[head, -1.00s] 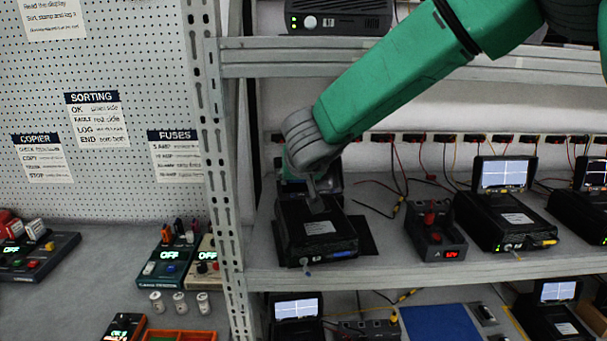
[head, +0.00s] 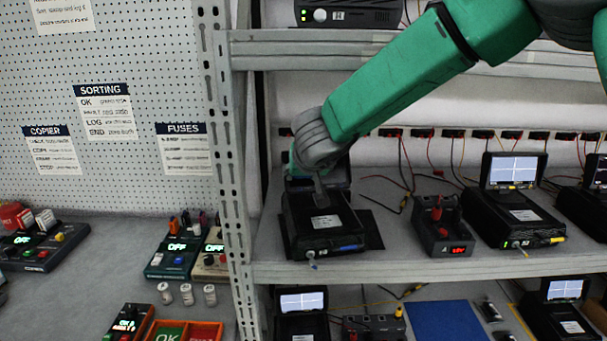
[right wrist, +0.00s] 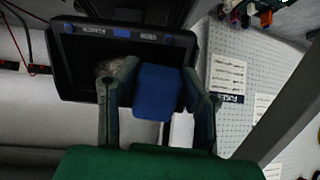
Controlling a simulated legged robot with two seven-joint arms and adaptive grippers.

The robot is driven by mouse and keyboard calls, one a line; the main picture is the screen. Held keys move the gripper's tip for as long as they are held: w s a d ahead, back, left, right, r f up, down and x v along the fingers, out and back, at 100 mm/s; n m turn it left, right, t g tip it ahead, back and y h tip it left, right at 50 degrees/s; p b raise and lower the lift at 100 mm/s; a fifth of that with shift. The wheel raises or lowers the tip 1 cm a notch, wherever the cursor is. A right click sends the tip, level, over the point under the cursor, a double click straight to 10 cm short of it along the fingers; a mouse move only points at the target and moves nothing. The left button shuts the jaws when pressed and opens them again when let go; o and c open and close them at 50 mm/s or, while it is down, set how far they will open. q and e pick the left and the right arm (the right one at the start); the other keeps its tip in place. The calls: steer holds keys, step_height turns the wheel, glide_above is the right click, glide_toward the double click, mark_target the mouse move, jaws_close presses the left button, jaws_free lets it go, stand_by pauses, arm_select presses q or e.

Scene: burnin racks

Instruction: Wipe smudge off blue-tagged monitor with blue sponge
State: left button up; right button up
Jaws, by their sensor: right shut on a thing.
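The monitor is a dark unit (head: 318,222) on the middle shelf, with a blue tag (head: 350,247) on its front edge. Its raised screen is mostly hidden behind my right arm in the head view. In the right wrist view the dark screen (right wrist: 78,75) fills the upper left, with a blue tag (right wrist: 122,32) on its frame. A greyish smudge (right wrist: 118,68) shows on the screen, partly behind a finger. My right gripper (right wrist: 160,78) is shut on the blue sponge (right wrist: 157,92), in front of the screen. I cannot tell whether the sponge touches it. My left gripper is not in view.
A red-knobbed box (head: 437,225) and another screened unit (head: 515,215) stand right of the monitor. The rack post (head: 225,150) is close on its left. Another shelf beam (head: 420,50) runs above. Cables hang behind.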

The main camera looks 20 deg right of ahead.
mark_target(333, 175)
steer(key=shift+w+f, duration=0.1)
steer(key=shift+w, duration=0.05)
steer(key=shift+w+d+f, duration=0.25)
steer(key=shift+w+f, duration=0.1)
steer(key=shift+w+a+f, duration=0.1)
steer(key=shift+w+f, duration=0.05)
steer(key=shift+w, duration=0.05)
stand_by(0.4)
steer(key=shift+s+d, duration=0.15)
steer(key=shift+d, duration=0.75)
steer(key=shift+s+d, duration=0.1)
steer(key=shift+d, duration=0.8)
steer(key=shift+s+d, duration=0.1)
steer(key=shift+d, duration=1.95)
steer(key=shift+w+a, duration=0.15)
steer(key=shift+a, duration=1.5)
steer(key=shift+w+a, duration=0.15)
steer(key=shift+a, duration=2.15)
